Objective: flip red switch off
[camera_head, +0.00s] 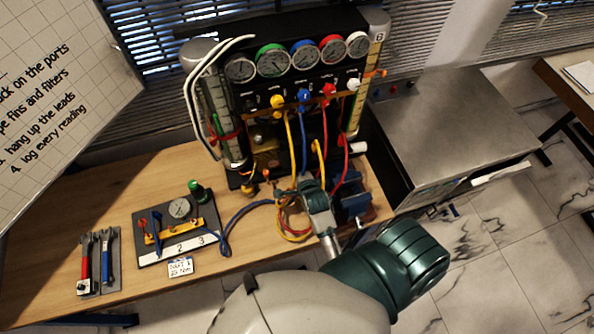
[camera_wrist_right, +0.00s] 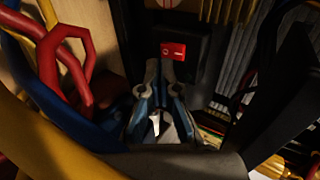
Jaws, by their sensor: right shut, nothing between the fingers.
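The red switch (camera_wrist_right: 173,51) is a small red rocker in a black housing, seen near the top of the right wrist view. I cannot make it out in the head view, where the gripper and hoses cover that area. My right gripper (camera_wrist_right: 163,72) is shut and empty, its fingertips just below the switch in the picture and close to it. Whether they touch it I cannot tell. In the head view the right gripper (camera_head: 310,184) is low in front of the gauge rig (camera_head: 262,101), among the hoses. My left gripper is not in view.
Red, blue and yellow hoses (camera_head: 324,140) hang around the gripper; a red hose (camera_wrist_right: 70,66) loops left of it in the wrist view. A blue vise-like block (camera_head: 356,203) is to the right. A small gauge board (camera_head: 150,256) and tools (camera_head: 106,262) lie left on the bench.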

